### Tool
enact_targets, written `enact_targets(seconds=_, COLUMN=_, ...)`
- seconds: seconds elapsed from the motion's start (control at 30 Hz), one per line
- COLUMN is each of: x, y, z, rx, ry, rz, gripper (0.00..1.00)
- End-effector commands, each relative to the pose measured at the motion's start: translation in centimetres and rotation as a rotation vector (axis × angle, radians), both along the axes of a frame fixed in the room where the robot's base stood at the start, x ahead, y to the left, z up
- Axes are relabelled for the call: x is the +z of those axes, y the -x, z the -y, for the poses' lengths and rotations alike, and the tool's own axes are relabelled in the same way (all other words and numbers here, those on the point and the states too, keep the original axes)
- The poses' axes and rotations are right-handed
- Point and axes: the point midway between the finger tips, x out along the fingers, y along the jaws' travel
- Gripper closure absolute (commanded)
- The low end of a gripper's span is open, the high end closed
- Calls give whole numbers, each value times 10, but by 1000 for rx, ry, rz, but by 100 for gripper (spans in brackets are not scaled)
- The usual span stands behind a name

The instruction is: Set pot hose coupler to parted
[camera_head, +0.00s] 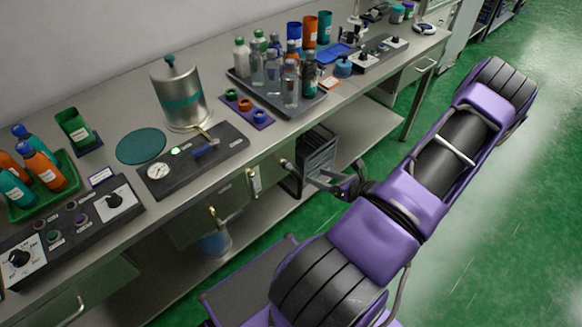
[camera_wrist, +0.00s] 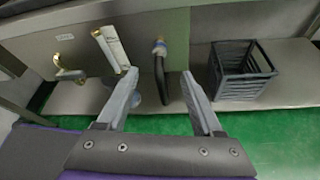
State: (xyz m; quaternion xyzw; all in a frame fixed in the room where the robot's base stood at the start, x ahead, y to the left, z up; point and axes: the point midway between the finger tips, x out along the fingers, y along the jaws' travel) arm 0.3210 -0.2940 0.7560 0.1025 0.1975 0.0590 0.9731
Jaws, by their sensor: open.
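The metal pot (camera_head: 182,95) with a teal band stands on the bench. Below, on the bench's front panel, a coupler with a grey-blue collar (camera_wrist: 159,47) has a black hose (camera_wrist: 160,80) hanging from it. I take it for the pot hose coupler; whether it is joined or parted I cannot tell. My gripper (camera_wrist: 159,74) is open, with the hose showing between its fingers and the collar just beyond the tips. I see no contact. In the head view my gripper (camera_head: 318,178) is in front of the panel, beside a black crate.
Left of the coupler are a pale upright handle (camera_wrist: 110,48) and a brass valve (camera_wrist: 68,70) on the panel. The black crate (camera_wrist: 240,72) stands on the lower shelf (camera_wrist: 290,60) to the right. A tray (camera_head: 310,103) of bottles and a gauge panel (camera_head: 190,160) are on the bench.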

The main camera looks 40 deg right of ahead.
Motion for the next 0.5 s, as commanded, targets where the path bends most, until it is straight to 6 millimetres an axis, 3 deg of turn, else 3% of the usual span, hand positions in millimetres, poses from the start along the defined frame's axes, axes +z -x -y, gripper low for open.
enact_targets(seconds=0.3, x=-27, y=-66, z=-13, rx=4, ry=-2, rz=1, gripper=32)
enact_targets(seconds=0.5, x=-40, y=-97, z=-18, rx=4, ry=1, rz=0, gripper=32)
